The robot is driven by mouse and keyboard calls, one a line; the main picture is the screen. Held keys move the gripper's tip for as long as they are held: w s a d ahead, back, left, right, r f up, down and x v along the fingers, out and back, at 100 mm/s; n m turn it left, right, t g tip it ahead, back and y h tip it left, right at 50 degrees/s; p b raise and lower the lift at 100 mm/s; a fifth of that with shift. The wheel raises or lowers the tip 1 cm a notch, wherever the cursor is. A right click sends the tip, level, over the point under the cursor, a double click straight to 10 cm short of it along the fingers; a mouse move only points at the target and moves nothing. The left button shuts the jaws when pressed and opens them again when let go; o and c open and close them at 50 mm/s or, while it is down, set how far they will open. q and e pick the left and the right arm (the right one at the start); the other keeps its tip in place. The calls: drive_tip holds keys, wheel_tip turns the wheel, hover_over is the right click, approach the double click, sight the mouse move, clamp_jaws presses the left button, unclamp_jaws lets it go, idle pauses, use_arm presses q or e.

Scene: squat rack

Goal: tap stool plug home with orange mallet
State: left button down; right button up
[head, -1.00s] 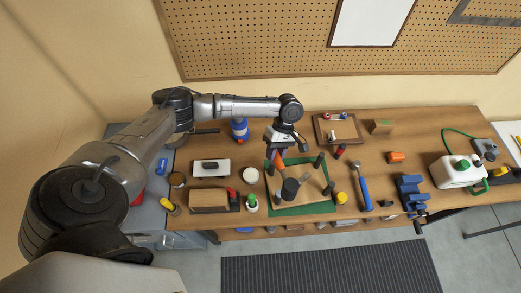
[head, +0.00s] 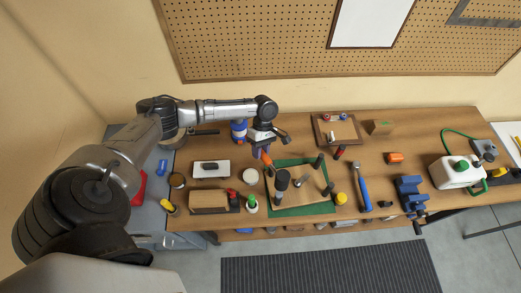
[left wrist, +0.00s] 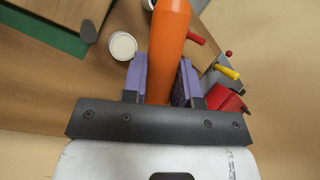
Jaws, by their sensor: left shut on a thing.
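The upturned wooden stool (head: 292,196) lies on a green mat (head: 303,210) with its legs pointing up. Dark caps show on legs at its right side, such as the back right cap (head: 318,160). One leg near the middle (head: 302,181) looks lighter at its top. My left gripper (head: 260,143) is shut on the orange mallet handle (head: 266,158), which also shows between the purple fingers in the left wrist view (left wrist: 168,45). I cannot single out the plug. My right gripper is out of view.
A white round container (head: 250,176), a green-capped bottle (head: 251,204) and a wooden block (head: 208,200) stand left of the mat. A yellow-capped item (head: 341,198), blue-handled hammer (head: 362,182) and blue vise (head: 411,193) are to the right.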

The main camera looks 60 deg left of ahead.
use_arm(q)
drive_tip(key=shift+r, duration=0.2)
drive_tip(key=shift+f+b, duration=0.3)
drive_tip(key=shift+f, duration=0.65)
drive_tip(key=shift+f+b, duration=1.25)
drive_tip(key=shift+f, duration=1.6)
drive_tip(key=shift+r+p, duration=1.6)
drive_tip(key=shift+r, duration=1.1)
